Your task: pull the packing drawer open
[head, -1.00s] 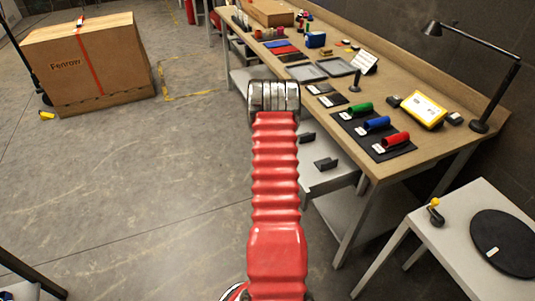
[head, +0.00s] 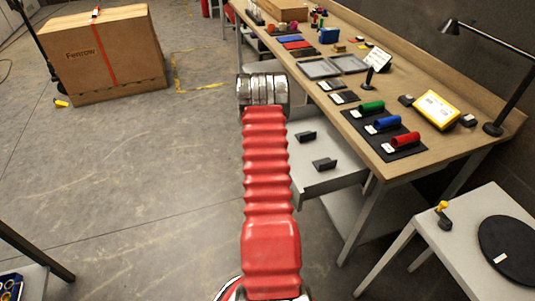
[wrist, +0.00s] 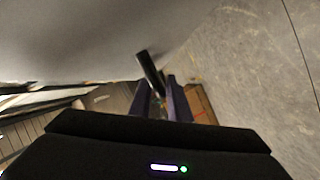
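The packing drawer (head: 335,183) is a pale grey tray under the workbench. It stands partly out, with two black holders (head: 324,164) inside. In the wrist view its grey front (wrist: 80,40) fills the upper left, with a black bar handle (wrist: 150,72) on it. My gripper (wrist: 161,100) has its two dark fingers on either side of the handle's near end and appears shut on it. In the head view my red arm hides the gripper, the handle and part of the drawer front.
The workbench (head: 437,160) carries coloured rolls, trays and a lamp. A grey side table (head: 460,255) with a black disc stands at lower right. A large carton (head: 125,50) stands at the back left.

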